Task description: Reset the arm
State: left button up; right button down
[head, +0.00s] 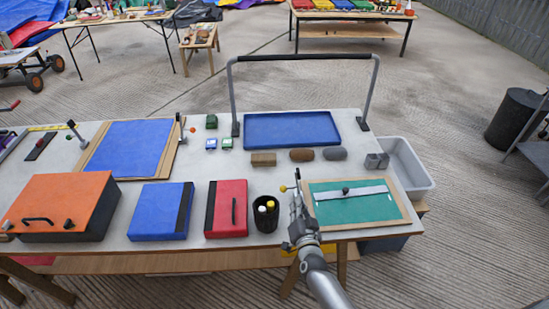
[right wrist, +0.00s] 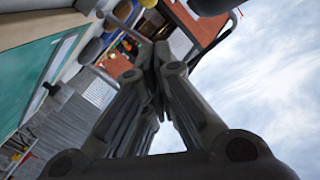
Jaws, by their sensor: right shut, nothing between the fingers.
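My right gripper (head: 298,203) is over the front edge of the table, between the black cup (head: 266,222) and the green board (head: 333,207). Its fingers point away from me toward the table's back. In the right wrist view the fingers (right wrist: 153,62) are together and hold nothing. The green board also shows at the left of that view (right wrist: 30,85). My left gripper is not in view.
The table (head: 225,169) carries an orange box (head: 70,195), blue and red cases, a blue tray (head: 290,128) under a black-topped frame (head: 303,57), and several small blocks. A grey bin (head: 410,160) stands at the right end.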

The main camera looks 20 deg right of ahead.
jog(key=s+a+n+g+y, duration=0.6)
jog(key=s+a+n, duration=0.2)
jog(key=s, duration=0.4)
jog(key=s+d+r+n+g+h, duration=0.1)
jog(key=s+d+r+g, duration=0.2)
jog(key=s, duration=0.8)
jog(key=s+r+n+g+h, duration=0.2)
jog(key=s+r+g, duration=0.2)
jog(key=s, duration=0.8)
notch_tip(320, 180, down, 28)
jog(key=g+b, duration=0.1)
jog(key=b, duration=0.2)
pick_arm(q)
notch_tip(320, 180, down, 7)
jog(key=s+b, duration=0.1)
jog(key=b, duration=0.2)
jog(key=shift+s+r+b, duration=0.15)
jog(key=shift+b, duration=0.15)
pick_arm(e)
jog(key=s+d+f+g, duration=0.1)
jog(key=s+d+f, duration=0.2)
jog(key=s+f, duration=1.4)
notch_tip(320, 180, down, 5)
jog(key=shift+s+r+g, duration=0.1)
jog(key=shift+s+g, duration=0.25)
jog(key=shift+g, duration=0.05)
